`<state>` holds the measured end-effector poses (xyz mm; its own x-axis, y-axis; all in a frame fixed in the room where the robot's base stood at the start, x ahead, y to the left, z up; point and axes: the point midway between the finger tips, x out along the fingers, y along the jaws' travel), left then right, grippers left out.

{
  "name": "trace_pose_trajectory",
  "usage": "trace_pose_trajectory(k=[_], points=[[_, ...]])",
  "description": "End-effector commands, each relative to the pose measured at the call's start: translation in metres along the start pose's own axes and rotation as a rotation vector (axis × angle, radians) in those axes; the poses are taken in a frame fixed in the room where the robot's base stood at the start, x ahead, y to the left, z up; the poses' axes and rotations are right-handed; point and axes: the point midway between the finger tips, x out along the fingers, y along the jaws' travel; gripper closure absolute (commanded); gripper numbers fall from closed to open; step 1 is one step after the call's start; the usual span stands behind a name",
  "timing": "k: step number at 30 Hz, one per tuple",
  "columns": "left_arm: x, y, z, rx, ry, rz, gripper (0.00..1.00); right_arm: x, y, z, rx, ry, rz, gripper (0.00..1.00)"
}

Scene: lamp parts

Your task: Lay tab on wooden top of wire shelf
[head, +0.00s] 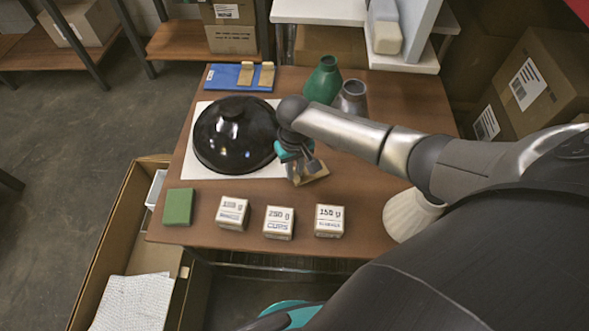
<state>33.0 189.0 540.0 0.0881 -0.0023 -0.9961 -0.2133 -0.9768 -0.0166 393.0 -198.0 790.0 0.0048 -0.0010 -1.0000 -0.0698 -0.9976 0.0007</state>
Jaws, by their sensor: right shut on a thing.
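My right gripper (303,172) reaches in from the right and is shut on a small tan tab (316,174), low over the brown wooden top (357,255) of the wire shelf. The tab is partly hidden by the fingers, and I cannot tell whether it touches the wood. Two similar tan tabs, a left one (246,74) and a right one (266,74), are on a blue board (222,76) at the back left of the top. My left gripper cannot be made out.
A black dome (235,135) on a white sheet (190,165) is left of my gripper. A green vase (324,82) and a grey one (351,98) stand behind. Small boxes (278,222) and a green block (178,206) line the front. Bare wood lies between.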

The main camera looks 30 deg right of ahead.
Motion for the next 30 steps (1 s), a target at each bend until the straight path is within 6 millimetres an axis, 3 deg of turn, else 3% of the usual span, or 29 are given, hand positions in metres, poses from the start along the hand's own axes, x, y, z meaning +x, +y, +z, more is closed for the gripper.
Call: trace_pose_trajectory(k=[10, 11, 19, 30], points=[[0.0045, 0.0001, -0.0005, 0.0, 0.002, 0.0, 0.5, 0.0034, 0.0001, -0.0004, 0.0, 0.001, 0.0, 1.0], [0.0044, 0.0001, -0.0007, 0.0, 0.002, 0.0, 0.5, 0.0034, 0.0001, -0.0004, 0.0, 0.001, 0.0, 0.8], [0.0045, 0.0002, -0.0012, 0.0, 0.003, 0.0, 0.5, 0.0035, 0.0001, -0.0004, 0.0, 0.001, 0.0, 0.49], [0.0017, 0.0002, -0.0022, 0.0, 0.004, 0.0, 0.5, -0.0027, 0.0, -0.0006, 0.0, 0.002, -0.001, 0.47]])
